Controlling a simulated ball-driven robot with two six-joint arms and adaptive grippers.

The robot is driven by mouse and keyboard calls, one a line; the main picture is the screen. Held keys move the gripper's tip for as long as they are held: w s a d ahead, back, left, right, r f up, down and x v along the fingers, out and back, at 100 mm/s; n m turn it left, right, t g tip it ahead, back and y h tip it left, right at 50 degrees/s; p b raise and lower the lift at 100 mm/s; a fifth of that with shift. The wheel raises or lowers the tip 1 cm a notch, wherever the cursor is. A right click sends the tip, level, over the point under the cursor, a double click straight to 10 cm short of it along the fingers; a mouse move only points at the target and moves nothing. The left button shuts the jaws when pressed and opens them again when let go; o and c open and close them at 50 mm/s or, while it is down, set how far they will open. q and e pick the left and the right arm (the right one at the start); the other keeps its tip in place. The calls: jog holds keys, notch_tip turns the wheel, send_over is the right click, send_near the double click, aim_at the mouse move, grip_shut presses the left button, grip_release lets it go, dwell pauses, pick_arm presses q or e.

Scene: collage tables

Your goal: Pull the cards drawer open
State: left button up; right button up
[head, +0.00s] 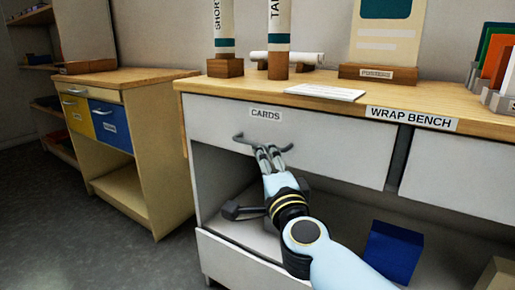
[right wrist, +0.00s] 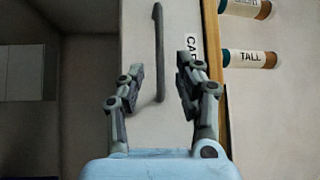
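The cards drawer (head: 330,140) is the white front labelled CARDS under the wrap bench top, and it looks shut. Its grey bar handle (head: 240,138) sits below the label. My right gripper (head: 268,150) is at the handle, its fingers pointing at it. In the right wrist view my right gripper (right wrist: 162,65) is open, with the handle (right wrist: 158,45) showing in the gap between its fingers. I cannot tell whether the fingers touch it. The drawer front (right wrist: 140,30) also shows there, with its label partly hidden by a finger. My left gripper is not in view.
The wooden bench top (head: 225,84) carries upright tubes, a white card and a sign. Another white front (head: 460,175) is to the right. Below are an open shelf and a blue box (head: 393,250). A side cabinet (head: 150,165) stands left, with floor between.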

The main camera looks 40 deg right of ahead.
aim_at(258, 144)
jog(key=x, duration=0.7)
jog(key=shift+w+d+f, duration=0.1)
jog(key=shift+w, duration=0.05)
grip_shut()
